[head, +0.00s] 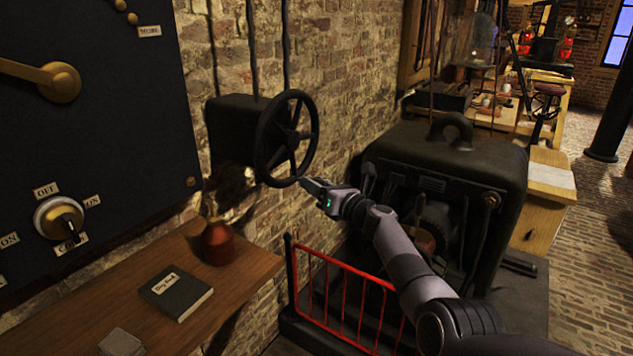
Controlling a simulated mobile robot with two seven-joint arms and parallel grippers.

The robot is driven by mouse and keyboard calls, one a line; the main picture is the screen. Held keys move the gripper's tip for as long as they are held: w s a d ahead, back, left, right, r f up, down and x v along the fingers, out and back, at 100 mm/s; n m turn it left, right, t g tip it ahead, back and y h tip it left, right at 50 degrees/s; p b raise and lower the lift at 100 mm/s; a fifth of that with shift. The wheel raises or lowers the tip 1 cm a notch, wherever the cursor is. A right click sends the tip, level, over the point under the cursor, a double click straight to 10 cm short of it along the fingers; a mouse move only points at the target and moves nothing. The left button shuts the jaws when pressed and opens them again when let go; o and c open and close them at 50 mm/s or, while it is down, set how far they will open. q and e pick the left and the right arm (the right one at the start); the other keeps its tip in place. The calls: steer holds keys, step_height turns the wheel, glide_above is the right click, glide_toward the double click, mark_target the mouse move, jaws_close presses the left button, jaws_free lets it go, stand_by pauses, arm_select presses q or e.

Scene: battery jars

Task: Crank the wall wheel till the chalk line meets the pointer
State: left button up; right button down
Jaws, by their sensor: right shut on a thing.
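The wall wheel (292,136) is black and spoked, and stands out from a dark box (236,128) on the brick wall, left of the middle of the head view. My right gripper (306,184) reaches in from the lower right and is shut on the wheel at the bottom of its rim. Its fingertips are small here, and the exact grip is hard to see. I cannot make out the chalk line or the pointer. My left gripper is not in view.
A dark machine (447,172) stands right of the wheel, behind a low red railing (345,290). A wooden shelf (245,270) below left bears a red bottle (219,242) and a dark book (176,292). A black panel (95,120) with switches fills the left.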

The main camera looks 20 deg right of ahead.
steer(key=shift+s+a+f, duration=0.2)
steer(key=shift+a, duration=0.05)
stand_by(0.3)
steer(key=c, duration=0.7)
jaws_free()
steer(key=shift+c, duration=0.2)
steer(key=shift+r, duration=0.1)
steer(key=shift+d, duration=0.1)
steer(key=shift+p+v, duration=0.8)
steer(key=shift+p, duration=0.25)
steer(key=shift+p+v, duration=0.65)
steer(key=shift+v, duration=2.05)
